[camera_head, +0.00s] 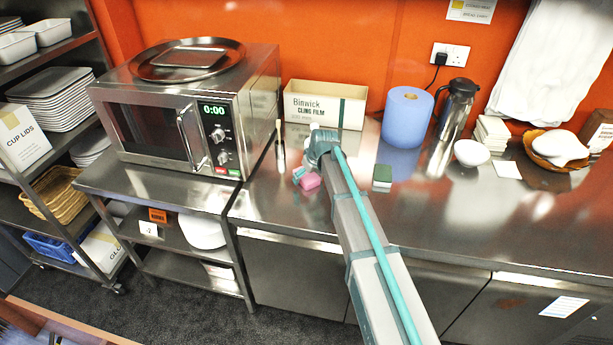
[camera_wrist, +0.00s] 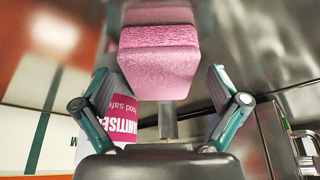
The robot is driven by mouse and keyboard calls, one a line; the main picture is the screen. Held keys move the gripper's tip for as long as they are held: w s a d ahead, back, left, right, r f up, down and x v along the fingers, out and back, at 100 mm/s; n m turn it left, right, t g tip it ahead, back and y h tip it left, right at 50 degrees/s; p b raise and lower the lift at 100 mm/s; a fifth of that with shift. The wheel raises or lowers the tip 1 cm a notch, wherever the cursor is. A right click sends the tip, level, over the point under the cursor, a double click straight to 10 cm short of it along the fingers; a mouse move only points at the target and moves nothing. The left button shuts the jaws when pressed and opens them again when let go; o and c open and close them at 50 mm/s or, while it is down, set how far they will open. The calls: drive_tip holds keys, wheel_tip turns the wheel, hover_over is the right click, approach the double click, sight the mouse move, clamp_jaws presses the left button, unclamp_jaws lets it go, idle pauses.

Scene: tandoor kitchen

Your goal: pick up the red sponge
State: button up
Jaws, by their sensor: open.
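The red sponge (camera_head: 311,182), pinkish red, sits on the steel counter below the end of my arm in the head view. In the wrist view the sponge (camera_wrist: 158,65) fills the upper middle, between my two finger sides, with its textured top strip and flat face showing. My gripper (camera_head: 305,177) is open around the sponge, with a teal finger showing at its left in the head view. I cannot tell whether either finger touches the sponge. My wrist hides the counter just behind it.
A green sponge (camera_head: 382,175) lies to the right. A cling film box (camera_head: 325,105), a blue paper roll (camera_head: 406,117) and a steel flask (camera_head: 452,125) stand along the wall. A microwave (camera_head: 160,125) is at left. A sanitiser container (camera_wrist: 122,118) shows at lower left in the wrist view.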

drive_tip(key=c, duration=0.9)
drive_tip(key=shift+o, duration=0.2)
